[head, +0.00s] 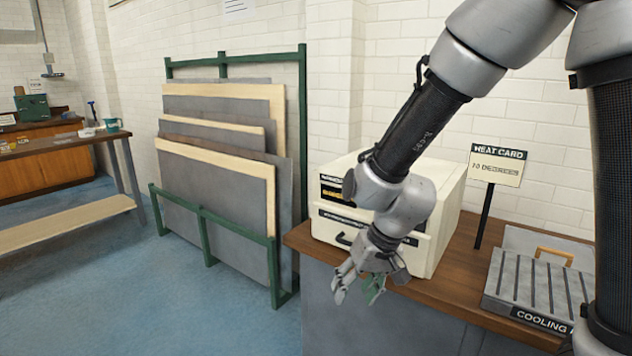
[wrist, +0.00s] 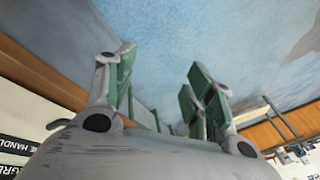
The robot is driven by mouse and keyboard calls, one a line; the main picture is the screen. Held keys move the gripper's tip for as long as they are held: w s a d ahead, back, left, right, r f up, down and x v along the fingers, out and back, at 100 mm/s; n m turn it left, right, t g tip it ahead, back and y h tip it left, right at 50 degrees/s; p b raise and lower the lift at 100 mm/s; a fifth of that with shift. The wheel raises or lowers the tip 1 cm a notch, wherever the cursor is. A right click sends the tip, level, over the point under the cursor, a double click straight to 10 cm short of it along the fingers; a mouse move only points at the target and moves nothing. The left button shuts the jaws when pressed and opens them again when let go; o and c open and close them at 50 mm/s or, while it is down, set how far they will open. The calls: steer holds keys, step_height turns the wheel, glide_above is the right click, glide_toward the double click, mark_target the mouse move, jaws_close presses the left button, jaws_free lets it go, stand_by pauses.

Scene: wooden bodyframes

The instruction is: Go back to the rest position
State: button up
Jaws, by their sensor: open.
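My gripper (head: 358,284) hangs below my bent arm in the head view, in front of the cream box and past the front edge of the wooden counter. Its fingers point down and a little left. In the wrist view my gripper (wrist: 160,90) shows its green-padded fingers spread apart, with blue floor between and beyond them. Nothing is held between the fingers.
The cream box (head: 447,215) with a dark handle stands on the wooden counter (head: 465,270) close behind my gripper. A heat card sign (head: 497,165) and cooling rack (head: 535,285) are to the right. A green rack (head: 205,235) holds several panels at left. Blue floor (head: 130,290) is open.

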steer(key=s+d+r+t+h, duration=0.1)
steer(key=s+d+r, duration=0.3)
steer(key=d, duration=0.5)
steer(key=s+d+r+m+t+h, duration=0.1)
steer(key=s+d+r, duration=0.4)
steer(key=d+r, duration=0.3)
steer(key=s+d+r+m+h, duration=0.1)
steer(key=s+d+r, duration=0.3)
steer(key=d+r, duration=0.3)
steer(key=d, duration=0.4)
steer(key=shift+s+t, duration=0.25)
steer(key=shift+t, duration=0.15)
